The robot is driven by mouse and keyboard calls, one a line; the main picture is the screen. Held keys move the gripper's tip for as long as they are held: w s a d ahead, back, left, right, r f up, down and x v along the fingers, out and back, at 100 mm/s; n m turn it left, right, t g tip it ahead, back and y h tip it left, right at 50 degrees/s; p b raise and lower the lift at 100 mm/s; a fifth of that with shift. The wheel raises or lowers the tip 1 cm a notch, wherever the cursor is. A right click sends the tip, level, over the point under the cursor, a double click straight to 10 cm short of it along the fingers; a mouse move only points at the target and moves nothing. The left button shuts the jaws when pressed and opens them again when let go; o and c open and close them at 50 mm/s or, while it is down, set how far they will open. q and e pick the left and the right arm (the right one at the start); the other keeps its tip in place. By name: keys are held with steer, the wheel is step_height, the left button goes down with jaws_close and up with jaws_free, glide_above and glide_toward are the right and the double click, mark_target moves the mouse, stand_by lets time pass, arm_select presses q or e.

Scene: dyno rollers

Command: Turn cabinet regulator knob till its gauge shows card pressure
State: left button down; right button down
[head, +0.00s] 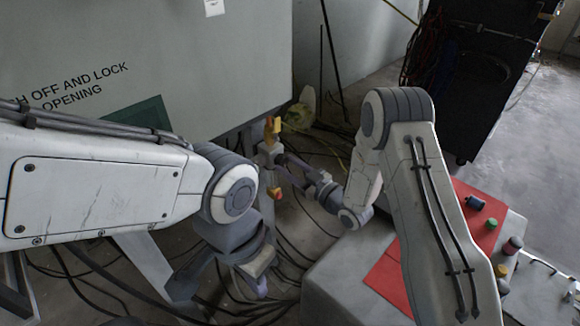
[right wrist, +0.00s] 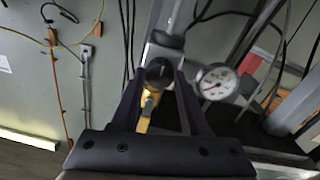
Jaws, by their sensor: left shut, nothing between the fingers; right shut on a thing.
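The cabinet regulator shows in the right wrist view as a grey metal body (right wrist: 165,48) with a dark round knob (right wrist: 158,73). My right gripper (right wrist: 158,80) has its fingers on either side of the knob and is shut on it. A round white gauge (right wrist: 216,82) stands just right of the fingers; its reading is too small to tell. In the head view my right gripper (head: 279,160) is at the regulator fittings below the cabinet's corner. My left gripper (head: 262,290) is shut and empty, low and nearer to me. A small white card (head: 213,7) is on the cabinet; its text is unreadable.
The grey cabinet (head: 190,60) fills the back left. A yellow part (right wrist: 148,108) sits between my right fingers below the knob. Dark cables cover the floor. A grey table (head: 340,285) with a red mat (head: 384,278) and several small coloured items is at right.

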steer(key=shift+m, duration=1.1)
steer(key=shift+c, duration=2)
jaws_free()
steer(key=shift+s, duration=0.1)
steer(key=v, duration=1)
steer(key=shift+d, duration=0.2)
steer(key=shift+s, duration=0.1)
